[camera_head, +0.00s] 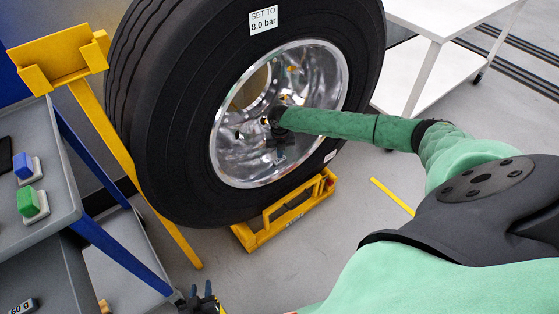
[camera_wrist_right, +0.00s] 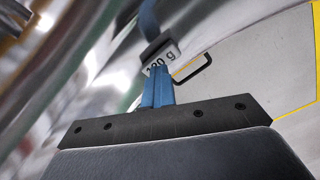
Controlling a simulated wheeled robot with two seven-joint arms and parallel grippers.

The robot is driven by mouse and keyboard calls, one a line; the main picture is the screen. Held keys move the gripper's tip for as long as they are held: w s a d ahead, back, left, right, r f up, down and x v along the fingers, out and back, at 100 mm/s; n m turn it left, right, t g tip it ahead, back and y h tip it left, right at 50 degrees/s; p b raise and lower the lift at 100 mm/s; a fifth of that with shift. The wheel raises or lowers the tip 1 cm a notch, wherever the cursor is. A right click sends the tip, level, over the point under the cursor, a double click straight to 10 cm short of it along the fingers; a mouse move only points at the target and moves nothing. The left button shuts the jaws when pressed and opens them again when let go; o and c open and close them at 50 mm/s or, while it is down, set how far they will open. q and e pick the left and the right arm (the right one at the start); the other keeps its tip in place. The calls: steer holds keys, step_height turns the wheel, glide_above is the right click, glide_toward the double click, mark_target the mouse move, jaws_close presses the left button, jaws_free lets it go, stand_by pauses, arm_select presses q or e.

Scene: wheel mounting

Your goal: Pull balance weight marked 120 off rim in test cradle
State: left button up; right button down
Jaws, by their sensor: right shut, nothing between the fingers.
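A large black tyre on a shiny rim (camera_head: 335,75) stands upright in the yellow test cradle (camera_head: 285,215). My right arm reaches into the rim, and the right gripper (camera_head: 282,150) is inside it, dark and hard to make out. In the right wrist view, the blue fingers of this gripper (camera_wrist_right: 160,75) are shut and empty. Their tips are at the lower edge of a grey balance weight (camera_wrist_right: 162,56); its label is partly covered and seems to read 120 g. My left gripper (camera_head: 201,297) is at the bottom edge, its two dark fingers apart.
A grey cart (camera_head: 62,205) at left carries a blue button (camera_head: 23,166) and a green button (camera_head: 30,203). A block marked 60 g (camera_head: 22,306) lies on its lower level. A yellow post (camera_head: 110,140) stands beside the tyre. A white table (camera_head: 440,20) is behind right.

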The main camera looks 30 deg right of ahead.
steer(key=shift+r+p, duration=0.65)
steer(key=shift+r, duration=0.25)
steer(key=c, duration=1.7)
jaws_free()
step_height(320, 180, up, 8)
steer(key=shift+f, duration=0.15)
